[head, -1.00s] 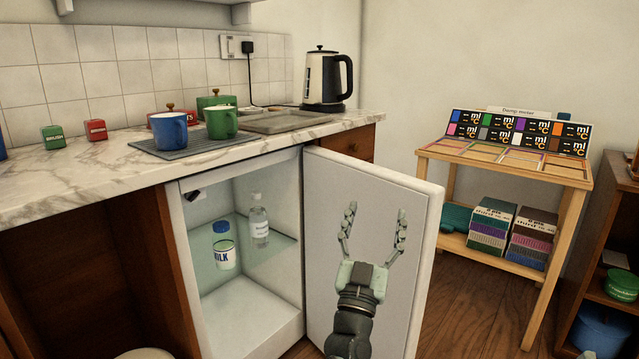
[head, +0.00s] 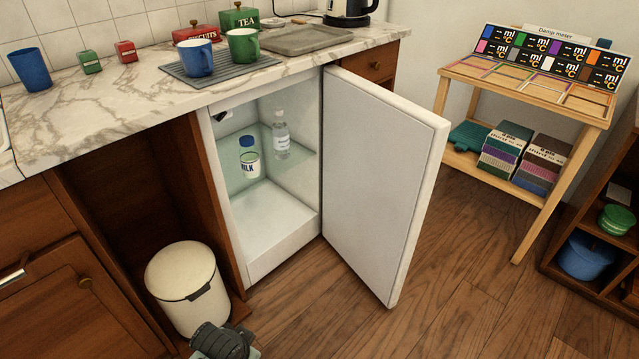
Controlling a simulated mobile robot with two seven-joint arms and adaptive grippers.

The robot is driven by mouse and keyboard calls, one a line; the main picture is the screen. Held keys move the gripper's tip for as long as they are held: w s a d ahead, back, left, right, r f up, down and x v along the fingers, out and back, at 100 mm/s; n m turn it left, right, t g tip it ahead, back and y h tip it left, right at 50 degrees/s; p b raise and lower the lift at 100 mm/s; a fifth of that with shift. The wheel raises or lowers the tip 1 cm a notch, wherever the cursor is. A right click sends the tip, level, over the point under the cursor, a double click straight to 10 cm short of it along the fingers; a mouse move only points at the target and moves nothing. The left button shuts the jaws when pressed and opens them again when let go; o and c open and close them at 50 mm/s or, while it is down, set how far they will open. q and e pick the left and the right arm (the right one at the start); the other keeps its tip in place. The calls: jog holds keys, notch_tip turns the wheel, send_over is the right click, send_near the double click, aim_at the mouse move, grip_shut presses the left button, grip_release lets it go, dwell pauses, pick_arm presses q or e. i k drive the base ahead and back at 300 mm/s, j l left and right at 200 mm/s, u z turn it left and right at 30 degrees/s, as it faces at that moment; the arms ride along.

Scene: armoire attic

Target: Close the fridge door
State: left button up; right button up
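The small white fridge (head: 262,235) stands under the marble counter with its inside in view. Its door (head: 378,185) is wide open, hinged on the right and swung out over the floor. A milk bottle (head: 249,160) and a clear bottle (head: 281,138) stand on the glass shelf inside. No gripper fingers show. A dark part of my arm (head: 222,341) shows at the bottom edge, in front of the bin and apart from the door.
A cream bin (head: 188,285) stands left of the fridge. A wooden stand (head: 528,95) with boxes is on the right, beside a dark shelf (head: 600,210). Wooden floor (head: 455,270) is clear around the door's free edge. Mugs and tins sit on the counter.

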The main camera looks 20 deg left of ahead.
aim_at(382, 150)
jog(key=i+l+u, duration=0.1)
jog(key=u, duration=0.35)
jog(key=i+l+u, duration=0.1)
jog(key=l+u, duration=0.2)
jog(key=u, duration=0.15)
jog(key=l+u, duration=0.2)
jog(key=u, duration=0.25)
jog(key=l+u, duration=0.35)
jog(key=l, duration=0.2)
jog(key=l+u, duration=0.3)
jog(key=l, duration=0.25)
jog(key=k+l+u, duration=0.1)
jog(key=l, duration=0.45)
jog(key=k+l+u, duration=0.15)
jog(key=l, duration=0.45)
jog(key=i, duration=0.05)
